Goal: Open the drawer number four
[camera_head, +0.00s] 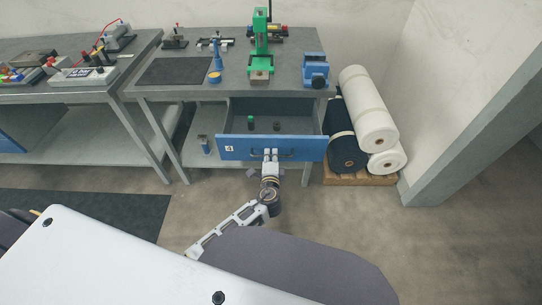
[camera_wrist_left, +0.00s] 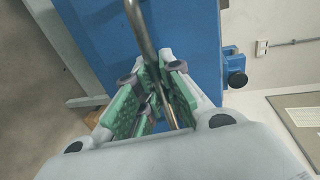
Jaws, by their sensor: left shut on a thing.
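The blue drawer (camera_head: 237,155) with a white label reading 4 sits under the right workbench in the head view. It stands pulled out, and its grey inside shows small items, one of them green. My left gripper (camera_head: 270,153) is at the middle of the drawer front, at its dark bar handle (camera_head: 286,154). In the left wrist view the gripper (camera_wrist_left: 158,100) has its green pads closed around the metal handle bar (camera_wrist_left: 146,40), with the blue drawer front (camera_wrist_left: 185,50) behind it. My right gripper is not in view.
The workbench (camera_head: 200,91) above carries a green press (camera_head: 260,45) and a blue vise (camera_head: 315,70). White rolls (camera_head: 368,110) lie on a pallet (camera_head: 345,178) to the right of the drawer.

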